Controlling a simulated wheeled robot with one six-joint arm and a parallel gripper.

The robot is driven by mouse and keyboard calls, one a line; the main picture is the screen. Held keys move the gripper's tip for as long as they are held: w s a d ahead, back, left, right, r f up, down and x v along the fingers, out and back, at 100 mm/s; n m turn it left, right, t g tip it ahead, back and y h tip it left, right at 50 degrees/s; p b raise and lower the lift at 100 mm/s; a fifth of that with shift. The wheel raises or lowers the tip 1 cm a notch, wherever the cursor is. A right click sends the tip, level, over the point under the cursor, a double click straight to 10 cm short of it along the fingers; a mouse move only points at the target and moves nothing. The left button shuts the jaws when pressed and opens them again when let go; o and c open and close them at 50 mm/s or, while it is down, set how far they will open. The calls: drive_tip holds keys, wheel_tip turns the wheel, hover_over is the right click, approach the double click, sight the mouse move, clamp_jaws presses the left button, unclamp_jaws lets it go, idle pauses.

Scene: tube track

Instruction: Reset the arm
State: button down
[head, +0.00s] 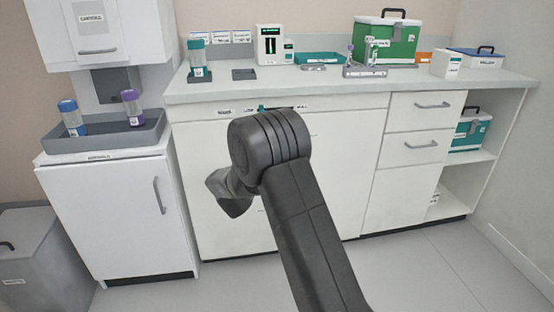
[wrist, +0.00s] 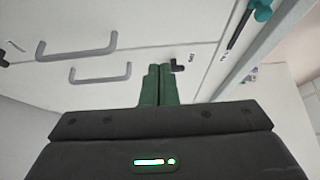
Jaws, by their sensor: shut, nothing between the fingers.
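My arm rises across the middle of the head view, in front of the white cabinet doors, with its wrist bent down to the left. In the wrist view, my gripper (wrist: 159,84) has its two green fingers together with nothing between them. It points at the white cabinet fronts and looks clear of them, though the exact gap cannot be told. In the head view the fingers are hidden.
The counter (head: 350,87) carries a green case (head: 388,42), a white device (head: 271,45) and a tube in a stand (head: 197,58). At left, a grey tray (head: 101,140) holds two capped tubes on a white cabinet (head: 105,215). Drawer handles (head: 421,145) stick out at right. Floor shows in front.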

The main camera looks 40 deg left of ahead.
drive_tip(key=shift+s+a, duration=0.1)
drive_tip(key=shift+s, duration=0.15)
